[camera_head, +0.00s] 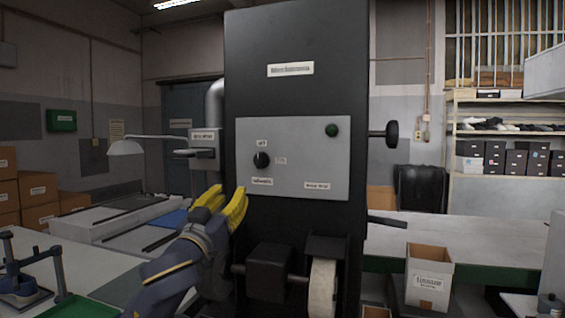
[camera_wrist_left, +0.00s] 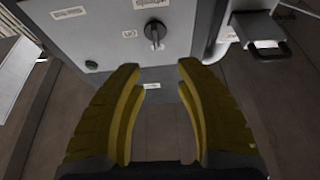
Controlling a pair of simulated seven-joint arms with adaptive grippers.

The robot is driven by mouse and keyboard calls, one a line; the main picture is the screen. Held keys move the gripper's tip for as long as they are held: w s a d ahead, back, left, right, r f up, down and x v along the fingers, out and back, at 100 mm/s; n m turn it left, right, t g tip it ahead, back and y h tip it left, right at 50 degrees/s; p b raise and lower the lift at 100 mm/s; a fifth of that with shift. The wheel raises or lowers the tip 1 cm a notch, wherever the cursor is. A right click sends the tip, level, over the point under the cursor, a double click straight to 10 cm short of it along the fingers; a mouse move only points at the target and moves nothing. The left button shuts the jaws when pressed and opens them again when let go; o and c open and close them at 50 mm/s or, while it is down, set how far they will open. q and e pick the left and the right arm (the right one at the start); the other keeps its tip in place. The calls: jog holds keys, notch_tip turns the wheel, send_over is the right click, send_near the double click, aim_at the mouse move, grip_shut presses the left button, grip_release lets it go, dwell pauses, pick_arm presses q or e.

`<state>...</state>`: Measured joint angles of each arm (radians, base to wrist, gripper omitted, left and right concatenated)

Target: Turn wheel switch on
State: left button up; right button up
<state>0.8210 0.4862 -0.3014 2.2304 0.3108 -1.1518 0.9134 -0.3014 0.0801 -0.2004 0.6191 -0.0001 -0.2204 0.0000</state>
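The wheel switch is a small black round knob (camera_head: 261,160) on the left part of the grey control panel (camera_head: 310,150) of a tall black machine. Small labels sit above, right of and below it. It also shows in the left wrist view as a dark knob with a raised grip (camera_wrist_left: 155,34), beyond the fingertips. My left gripper (camera_head: 227,200) has yellow fingers and is below and left of the knob, apart from it. In the left wrist view its fingers (camera_wrist_left: 158,68) are spread with nothing between them. My right gripper is in neither view.
A green button (camera_head: 332,130) is at the panel's upper right. A black side knob (camera_head: 391,134) sticks out right of the machine. A pale wheel (camera_head: 322,287) and a black block (camera_head: 270,272) are below the panel. A lamp (camera_head: 128,147) stands left.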

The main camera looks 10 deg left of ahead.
aim_at(258, 160)
pick_arm(q)
jog(key=x, duration=1.1)
jog(key=d+x, duration=0.1)
jog(key=x, duration=0.5)
jog(key=shift+s+r, duration=0.15)
jog(key=shift+r, duration=0.1)
jog(key=shift+o, duration=0.4)
grip_shut()
